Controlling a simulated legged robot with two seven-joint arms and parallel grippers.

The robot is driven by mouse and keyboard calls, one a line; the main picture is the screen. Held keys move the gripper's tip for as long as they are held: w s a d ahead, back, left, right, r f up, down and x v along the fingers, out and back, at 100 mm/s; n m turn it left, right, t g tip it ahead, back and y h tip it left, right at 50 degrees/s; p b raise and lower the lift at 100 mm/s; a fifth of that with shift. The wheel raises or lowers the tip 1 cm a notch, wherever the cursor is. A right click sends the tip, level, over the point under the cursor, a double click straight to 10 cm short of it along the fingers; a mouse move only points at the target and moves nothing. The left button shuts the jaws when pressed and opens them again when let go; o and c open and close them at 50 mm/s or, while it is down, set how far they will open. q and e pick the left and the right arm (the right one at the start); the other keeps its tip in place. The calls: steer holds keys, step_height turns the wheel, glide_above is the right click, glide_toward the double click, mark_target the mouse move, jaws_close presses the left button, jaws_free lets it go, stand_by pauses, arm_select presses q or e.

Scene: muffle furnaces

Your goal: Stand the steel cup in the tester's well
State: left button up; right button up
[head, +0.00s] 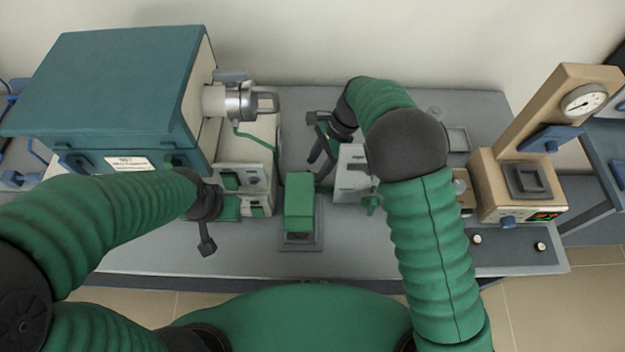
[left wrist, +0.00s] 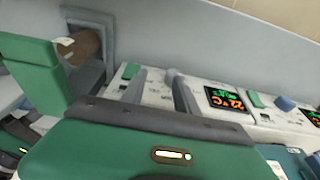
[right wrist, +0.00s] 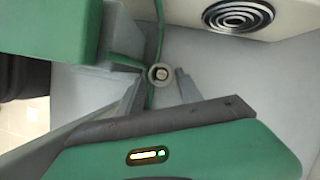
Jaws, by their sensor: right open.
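A small round steel piece (right wrist: 160,73), seen end-on with a dark centre, lies between my right fingertips in the right wrist view. It looks like the steel cup, but I cannot tell for sure. My right gripper (head: 318,142) is open around it, with a gap at each finger (right wrist: 161,78). The beige machine with a dial gauge (head: 487,170) at the right may be the tester; its dark square-framed recess (head: 526,180) appears empty. My left gripper (head: 206,232) is at the front left of the bench; its fingers stand apart in the left wrist view (left wrist: 160,88).
A teal furnace (head: 110,90) with a steel cylinder (head: 238,102) fills the left. A green block (head: 299,195) stands front centre. A pale box (head: 353,180) is beside my right gripper. A green hose (right wrist: 158,35) runs past the steel piece.

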steer(key=x, duration=0.2)
steer(key=d+x, duration=0.1)
steer(key=x, duration=0.1)
steer(key=shift+f, duration=0.3)
steer(key=shift+w+a+f, duration=0.1)
steer(key=shift+a+f, duration=0.15)
steer(key=shift+f, duration=0.1)
steer(key=shift+a+r, duration=0.1)
steer(key=shift+c, duration=0.6)
jaws_close()
steer(key=shift+r, duration=0.1)
